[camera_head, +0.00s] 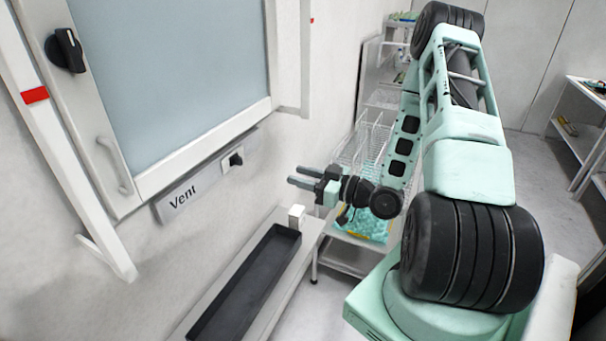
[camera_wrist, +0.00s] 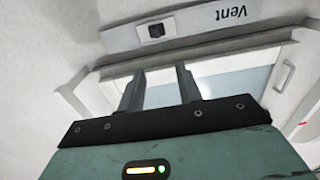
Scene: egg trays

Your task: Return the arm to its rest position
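My gripper (camera_head: 302,177) is at the end of my bent mint-green arm, near the middle of the head view. Its two dark fingers point left toward the wall and stand apart with nothing between them. In the wrist view the two fingers (camera_wrist: 160,82) also show apart and empty, with the cabinet window and its lower frame beyond them. The gripper is above the narrow ledge and touches nothing that I can see.
A cabinet with a glass window (camera_head: 170,65), handle (camera_head: 114,165) and Vent label (camera_head: 182,198) is on the left. Below, a black tray (camera_head: 245,285) lies on a ledge beside a small white block (camera_head: 296,214). A wire-basket cart (camera_head: 350,245) stands behind my arm. A shelf (camera_head: 580,140) is far right.

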